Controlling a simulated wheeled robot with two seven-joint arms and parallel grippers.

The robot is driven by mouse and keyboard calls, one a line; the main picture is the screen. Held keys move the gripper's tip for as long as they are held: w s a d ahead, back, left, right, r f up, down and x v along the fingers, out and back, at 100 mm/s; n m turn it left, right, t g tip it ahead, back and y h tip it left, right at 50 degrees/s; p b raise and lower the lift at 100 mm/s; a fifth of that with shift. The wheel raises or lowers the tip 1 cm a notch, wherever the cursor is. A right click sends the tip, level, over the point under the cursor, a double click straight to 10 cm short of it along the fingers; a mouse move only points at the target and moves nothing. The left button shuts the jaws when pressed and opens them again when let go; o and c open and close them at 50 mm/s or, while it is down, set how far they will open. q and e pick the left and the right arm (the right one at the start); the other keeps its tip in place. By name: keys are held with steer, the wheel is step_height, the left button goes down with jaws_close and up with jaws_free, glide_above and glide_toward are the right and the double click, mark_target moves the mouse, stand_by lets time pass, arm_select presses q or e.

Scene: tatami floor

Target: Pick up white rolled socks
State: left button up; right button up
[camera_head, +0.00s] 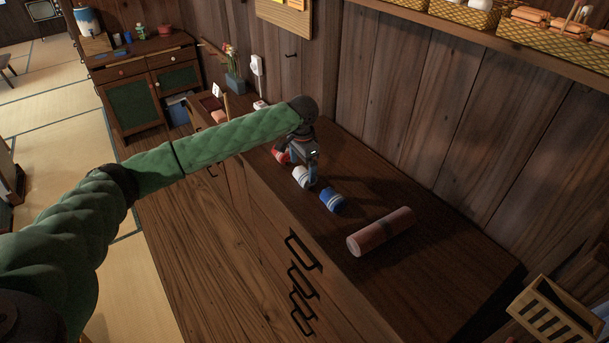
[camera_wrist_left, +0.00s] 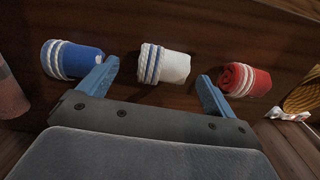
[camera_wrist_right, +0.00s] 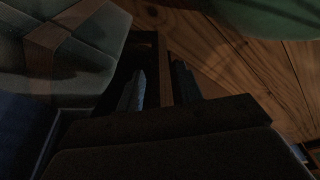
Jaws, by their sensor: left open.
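The white rolled socks (camera_head: 301,176) with blue stripes lie on the dark wooden cabinet top (camera_head: 440,265). They also show in the left wrist view (camera_wrist_left: 175,66), just ahead of and between the fingertips. My left gripper (camera_head: 308,182) is open and low over the cabinet, close to the white socks. In the left wrist view, its two blue fingers (camera_wrist_left: 158,74) stand apart, with nothing held. My right gripper (camera_wrist_right: 160,78) shows only in the dark right wrist view, away from the socks. Its fingers appear a little apart, but the dimness hides its exact state.
Blue rolled socks (camera_head: 332,201) and red rolled socks (camera_head: 281,156) lie on either side of the white pair. A brownish-pink cylinder (camera_head: 381,232) lies further right. A wooden wall (camera_head: 460,130) rises behind. A slatted wooden box (camera_head: 555,312) is at the lower right.

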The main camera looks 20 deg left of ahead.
mark_target(303, 171)
arm_select(q)
steer(key=f+p, duration=0.1)
steer(key=f, duration=0.1)
steer(key=w+f+p, duration=0.1)
steer(key=f, duration=0.1)
steer(key=shift+p, duration=0.3)
steer(key=shift+s+f, duration=0.1)
steer(key=shift+f, duration=0.25)
arm_select(e)
steer(key=s+d+f, duration=0.1)
steer(key=s+f, duration=0.1)
steer(key=s, duration=0.4)
steer(key=shift+d, duration=0.3)
arm_select(q)
steer(key=shift+f, duration=0.1)
arm_select(e)
steer(key=shift+f, duration=0.15)
arm_select(q)
steer(key=c, duration=1)
steer(key=shift+c, duration=0.3)
